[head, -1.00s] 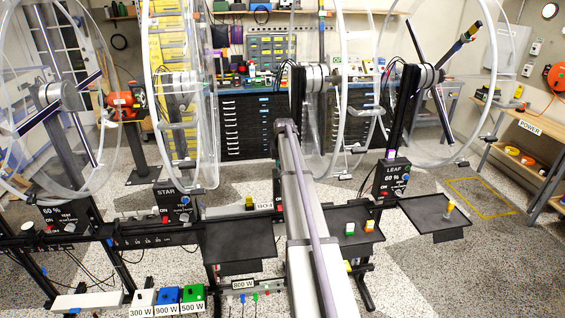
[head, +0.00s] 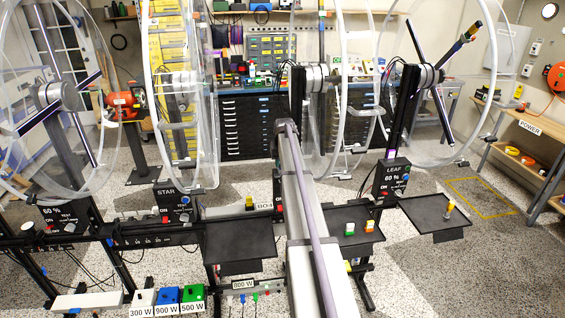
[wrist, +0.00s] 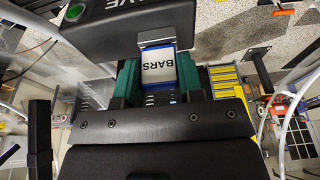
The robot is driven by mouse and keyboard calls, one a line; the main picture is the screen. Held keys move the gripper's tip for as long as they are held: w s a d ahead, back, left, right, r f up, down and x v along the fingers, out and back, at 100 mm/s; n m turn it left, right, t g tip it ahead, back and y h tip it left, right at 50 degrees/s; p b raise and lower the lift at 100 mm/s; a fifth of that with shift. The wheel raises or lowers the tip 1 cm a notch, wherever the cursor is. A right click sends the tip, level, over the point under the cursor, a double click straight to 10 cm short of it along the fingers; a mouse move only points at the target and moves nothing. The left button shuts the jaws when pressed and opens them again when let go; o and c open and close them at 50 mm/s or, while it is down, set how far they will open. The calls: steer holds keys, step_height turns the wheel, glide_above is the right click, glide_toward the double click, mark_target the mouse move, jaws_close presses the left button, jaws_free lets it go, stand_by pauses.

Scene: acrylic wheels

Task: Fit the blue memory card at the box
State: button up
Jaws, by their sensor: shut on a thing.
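In the wrist view a blue memory card (wrist: 158,72) with a white label reading "BARS" sits between the teal fingers of my gripper (wrist: 160,84). My gripper is shut on it. The black box (wrist: 125,27), with letters ending in "VE" and a green button (wrist: 75,11), is just beyond the card. The card's far end meets a pale grey part (wrist: 157,44) at the box's edge; I cannot tell whether it is inside a slot. In the head view the gripper and card are hidden behind my arm.
A dark tray (head: 240,240) stands left of my arm. A tray (head: 355,238) with small green and orange-yellow pieces stands to its right, and another tray (head: 440,222) lies farther right. The LEAF box (head: 391,178) and STAR box (head: 172,200) stand under large clear wheels.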

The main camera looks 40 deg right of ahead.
stand_by(0.3)
steer(key=o, duration=1.2)
steer(key=shift+r, duration=0.1)
steer(key=p+v, duration=1)
steer(key=shift+s+r, duration=0.15)
steer(key=shift+r, duration=0.2)
